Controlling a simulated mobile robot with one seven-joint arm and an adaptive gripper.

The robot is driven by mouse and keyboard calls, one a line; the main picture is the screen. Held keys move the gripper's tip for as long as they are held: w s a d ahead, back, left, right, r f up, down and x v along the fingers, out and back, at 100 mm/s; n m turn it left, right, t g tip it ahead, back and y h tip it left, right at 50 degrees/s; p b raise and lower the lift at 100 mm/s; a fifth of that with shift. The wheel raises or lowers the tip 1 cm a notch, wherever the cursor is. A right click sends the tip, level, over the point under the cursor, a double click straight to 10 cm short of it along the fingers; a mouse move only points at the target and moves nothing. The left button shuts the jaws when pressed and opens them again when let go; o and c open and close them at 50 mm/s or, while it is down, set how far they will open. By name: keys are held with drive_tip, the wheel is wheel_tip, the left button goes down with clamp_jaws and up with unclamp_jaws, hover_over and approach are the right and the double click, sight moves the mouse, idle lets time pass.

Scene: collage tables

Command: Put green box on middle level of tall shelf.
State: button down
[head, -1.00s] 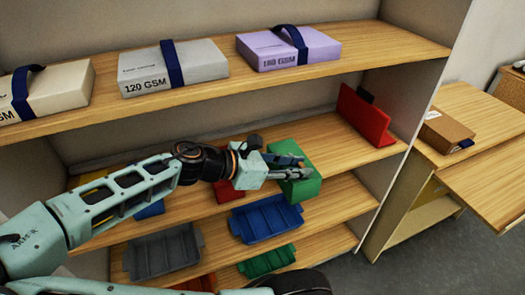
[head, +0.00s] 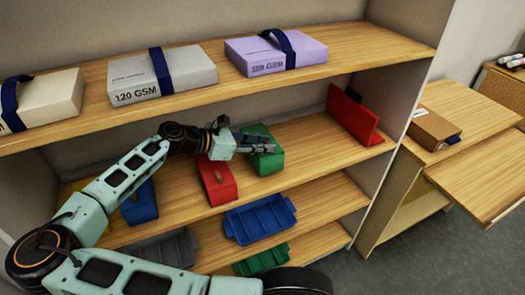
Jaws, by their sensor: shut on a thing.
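The green box (head: 268,163) is at the middle level of the tall shelf (head: 310,178), between a red box and a red upright piece. My gripper (head: 258,144) reaches in from the left and is shut on the green box near its top. The box looks upright, and its lower edge appears at or very near the shelf board. I cannot tell whether it bears fully on the board. The far side of the box is hidden.
A red box (head: 217,181) stands close on the left, with a blue box (head: 140,204) beyond it. A red upright piece (head: 353,115) stands at the right. The top board (head: 345,57) is overhead. Blue (head: 260,219) and grey trays lie below.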

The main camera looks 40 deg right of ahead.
wheel_tip(320, 180, down, 3)
drive_tip(key=shift+r, duration=0.1)
drive_tip(key=shift+w+f+p, duration=0.2)
drive_tip(key=shift+f+p, duration=0.1)
drive_tip(key=shift+f, duration=0.05)
drive_tip(key=c, duration=1.6)
unclamp_jaws()
drive_tip(key=shift+a, duration=0.1)
drive_tip(key=b+v, duration=0.1)
drive_tip(key=v, duration=1.1)
drive_tip(key=shift+b, duration=0.35)
